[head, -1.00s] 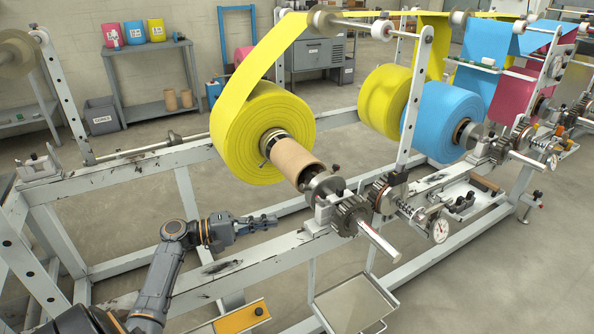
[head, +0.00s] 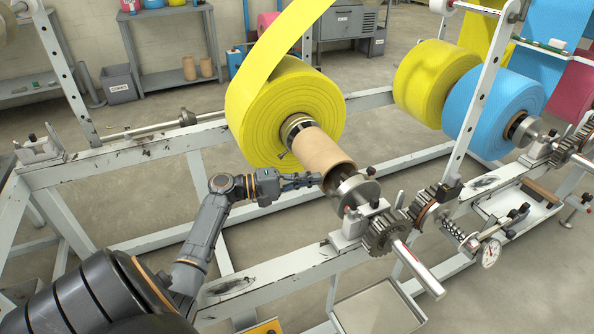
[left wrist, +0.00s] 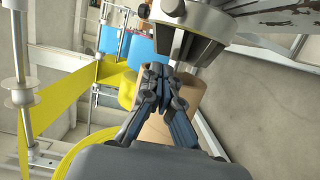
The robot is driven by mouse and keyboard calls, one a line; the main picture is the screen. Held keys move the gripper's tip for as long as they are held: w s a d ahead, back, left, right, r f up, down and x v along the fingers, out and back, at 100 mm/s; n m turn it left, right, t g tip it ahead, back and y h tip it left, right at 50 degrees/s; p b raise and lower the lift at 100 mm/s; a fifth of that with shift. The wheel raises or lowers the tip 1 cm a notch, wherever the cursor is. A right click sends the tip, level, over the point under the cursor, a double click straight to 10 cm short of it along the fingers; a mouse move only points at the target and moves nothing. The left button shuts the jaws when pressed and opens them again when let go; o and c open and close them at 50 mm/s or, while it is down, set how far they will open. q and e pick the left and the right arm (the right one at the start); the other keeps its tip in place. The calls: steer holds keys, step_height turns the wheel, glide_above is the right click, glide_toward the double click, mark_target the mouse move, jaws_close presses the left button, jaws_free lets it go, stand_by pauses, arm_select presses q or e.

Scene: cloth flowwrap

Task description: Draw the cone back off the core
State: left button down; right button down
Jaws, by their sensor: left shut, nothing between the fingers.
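A yellow film roll (head: 262,118) sits on the shaft with its brown cardboard core (head: 325,150) sticking out toward the front. My left gripper (head: 318,179) is shut and empty, beside the core's end and just left of the cone. My right gripper is not in view.
A toothed gear (head: 384,236) and a bare shaft end (head: 420,270) lie right of the cone. The white frame rail (head: 290,258) runs below my arm.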

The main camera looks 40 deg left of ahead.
mark_target(326, 178)
arm_select(q)
steer(key=shift+x, duration=1.95)
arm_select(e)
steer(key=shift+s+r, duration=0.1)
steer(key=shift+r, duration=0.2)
arm_select(q)
steer(key=shift+d, duration=0.1)
steer(key=shift+s+d, duration=0.25)
steer(key=shift+d, duration=0.3)
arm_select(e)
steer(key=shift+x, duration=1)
